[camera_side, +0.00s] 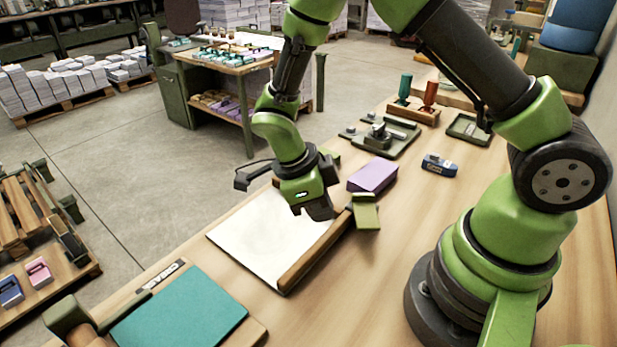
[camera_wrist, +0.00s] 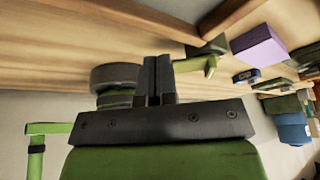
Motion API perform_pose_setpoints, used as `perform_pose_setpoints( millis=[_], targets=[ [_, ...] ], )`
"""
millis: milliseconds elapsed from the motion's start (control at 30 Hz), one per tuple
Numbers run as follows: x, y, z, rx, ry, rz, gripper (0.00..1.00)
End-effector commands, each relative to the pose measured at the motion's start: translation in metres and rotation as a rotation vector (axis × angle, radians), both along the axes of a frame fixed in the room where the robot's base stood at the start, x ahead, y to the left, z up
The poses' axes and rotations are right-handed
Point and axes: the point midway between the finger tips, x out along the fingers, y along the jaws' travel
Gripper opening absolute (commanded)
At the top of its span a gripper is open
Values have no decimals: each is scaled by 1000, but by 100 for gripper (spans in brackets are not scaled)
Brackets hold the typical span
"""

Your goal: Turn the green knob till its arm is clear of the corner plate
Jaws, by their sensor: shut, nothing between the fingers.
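In the side view my gripper (camera_side: 318,209) hangs over the right part of a white sheet, just left of a green piece (camera_side: 365,211) at the end of a wooden bar (camera_side: 315,254). This piece looks like the green knob. In the wrist view my gripper (camera_wrist: 153,65) shows its two dark fingers together, with nothing between them. A green piece with a thin arm (camera_wrist: 200,66) is to their right, apart from them. A dark flat plate (camera_wrist: 208,48) beside it may be the corner plate. I cannot tell whether the arm overlaps it.
The white sheet (camera_side: 250,238) lies beside the bar. A purple block (camera_side: 372,176) and a blue item (camera_side: 439,165) lie behind the green piece. A teal pad (camera_side: 180,318) is at front left.

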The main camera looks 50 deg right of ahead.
Motion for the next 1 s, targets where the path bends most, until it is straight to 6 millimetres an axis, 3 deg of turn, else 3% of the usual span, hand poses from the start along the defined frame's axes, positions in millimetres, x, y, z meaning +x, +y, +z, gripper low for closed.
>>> perform_pose_setpoints(
  millis=[200,533,767,1000],
  targets=[
    [13,13,45,1,-7,0,0],
    [30,20,69,1,-3,-1,0],
    [25,15,54,-2,5,1,0],
    [10,4,9,-2,8,1,0]
  ],
)
